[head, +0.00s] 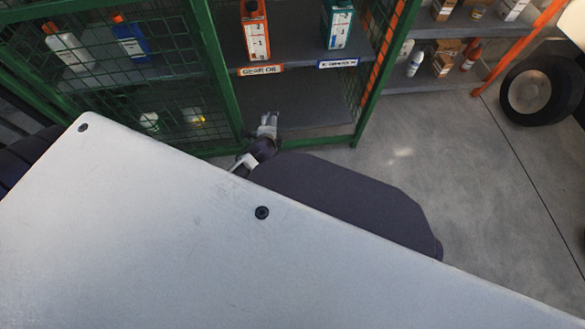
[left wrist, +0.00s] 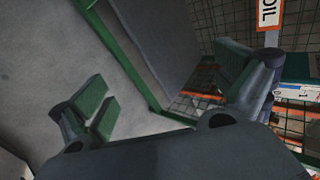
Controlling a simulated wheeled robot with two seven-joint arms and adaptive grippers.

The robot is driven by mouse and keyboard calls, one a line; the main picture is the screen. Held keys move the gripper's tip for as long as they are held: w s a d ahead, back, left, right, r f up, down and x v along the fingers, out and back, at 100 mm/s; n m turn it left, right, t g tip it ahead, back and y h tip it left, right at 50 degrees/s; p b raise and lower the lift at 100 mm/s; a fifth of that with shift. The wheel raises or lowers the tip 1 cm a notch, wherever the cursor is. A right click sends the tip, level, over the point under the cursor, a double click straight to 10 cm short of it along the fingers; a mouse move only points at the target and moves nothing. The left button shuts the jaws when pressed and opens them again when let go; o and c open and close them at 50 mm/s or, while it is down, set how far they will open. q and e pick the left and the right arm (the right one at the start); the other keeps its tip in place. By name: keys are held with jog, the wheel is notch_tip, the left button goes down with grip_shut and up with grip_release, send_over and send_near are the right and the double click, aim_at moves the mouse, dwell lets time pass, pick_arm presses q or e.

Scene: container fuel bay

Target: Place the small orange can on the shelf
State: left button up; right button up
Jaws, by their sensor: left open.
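An orange can (head: 255,30) with a white numbered panel stands upright on the shelf (head: 285,63) of a green-framed cabinet, above the "GEAR OIL" label. It is the only orange can I can make out, and its top is cut off by the picture edge. My left gripper (head: 268,120) is in front of the lower shelf (head: 315,108), below and apart from the can. In the left wrist view my left gripper (left wrist: 168,92) has its fingers wide apart with nothing between them. I see no right gripper.
A teal can (head: 338,25) stands to the right on the same shelf. Green mesh (head: 125,50) covers the left bay, with bottles behind it. A tyre (head: 543,90) lies at the right. The concrete floor (head: 450,150) is clear. A pale panel hides the lower picture.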

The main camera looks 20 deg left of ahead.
pick_arm(q)
jog(key=s+d+f+n+g+h, duration=0.2)
jog(key=s+d+n+h, duration=0.5)
jog(key=s+d+n, duration=0.5)
jog(key=s+d+g, duration=0.1)
jog(key=s+d, duration=0.1)
jog(key=d, duration=0.1)
jog(key=shift+s+g+h, duration=0.2)
jog(key=shift+g+h, duration=0.1)
jog(key=shift+g, duration=0.1)
jog(key=shift+f, duration=0.1)
